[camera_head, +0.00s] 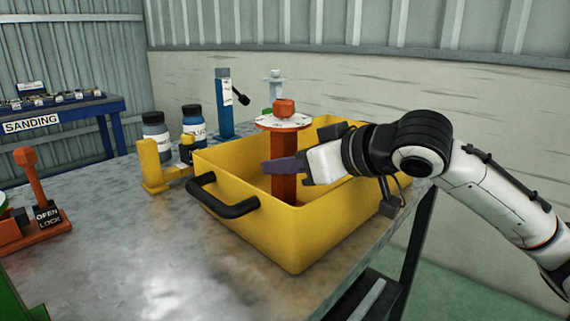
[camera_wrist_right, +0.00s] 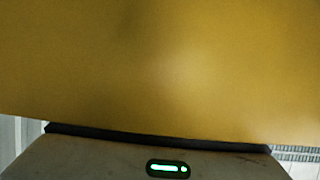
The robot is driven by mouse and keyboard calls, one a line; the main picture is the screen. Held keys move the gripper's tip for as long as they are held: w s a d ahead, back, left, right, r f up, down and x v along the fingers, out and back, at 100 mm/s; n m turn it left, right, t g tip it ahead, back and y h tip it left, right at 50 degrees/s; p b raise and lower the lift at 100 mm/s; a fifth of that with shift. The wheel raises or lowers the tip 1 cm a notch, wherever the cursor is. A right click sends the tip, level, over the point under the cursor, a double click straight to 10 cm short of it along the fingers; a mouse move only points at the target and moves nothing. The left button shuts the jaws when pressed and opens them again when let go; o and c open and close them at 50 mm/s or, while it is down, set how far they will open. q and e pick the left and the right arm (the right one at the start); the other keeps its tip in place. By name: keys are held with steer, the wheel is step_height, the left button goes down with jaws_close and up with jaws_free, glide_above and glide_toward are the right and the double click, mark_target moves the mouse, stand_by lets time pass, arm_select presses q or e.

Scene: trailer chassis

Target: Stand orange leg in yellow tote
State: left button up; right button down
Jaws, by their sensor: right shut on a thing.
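The yellow tote (camera_head: 300,240) stands on the metal table, with a black handle (camera_head: 228,202) on its near left side. The orange leg (camera_head: 284,185) is upright inside the tote, with a pale round plate (camera_head: 284,122) and an orange knob at its top, above the rim. Its lower end is hidden by the tote's front wall, so I cannot tell whether it touches the floor. My right gripper (camera_head: 279,166) reaches in from the right and is shut on the leg's shaft. In the right wrist view a plain yellow surface fills most of the picture. My left gripper is out of view.
Two dark bottles (camera_head: 156,137), a yellow fixture (camera_head: 152,167) and a blue post (camera_head: 224,105) stand behind and left of the tote. An orange lever with an "OPEN LOCK" label (camera_head: 48,216) is at the left. The table's front middle is clear.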

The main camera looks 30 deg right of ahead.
steer(key=c, duration=1.4)
jaws_free()
arm_select(q)
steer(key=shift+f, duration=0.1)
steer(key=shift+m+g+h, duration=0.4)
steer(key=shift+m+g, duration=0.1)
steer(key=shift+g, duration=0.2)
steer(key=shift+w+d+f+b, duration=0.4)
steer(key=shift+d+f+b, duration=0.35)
steer(key=shift+b, duration=0.55)
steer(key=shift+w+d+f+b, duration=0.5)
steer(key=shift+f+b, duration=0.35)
steer(key=shift+b, duration=0.4)
arm_select(e)
steer(key=v, duration=1.2)
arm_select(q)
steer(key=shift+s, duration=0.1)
arm_select(e)
steer(key=shift+r, duration=0.1)
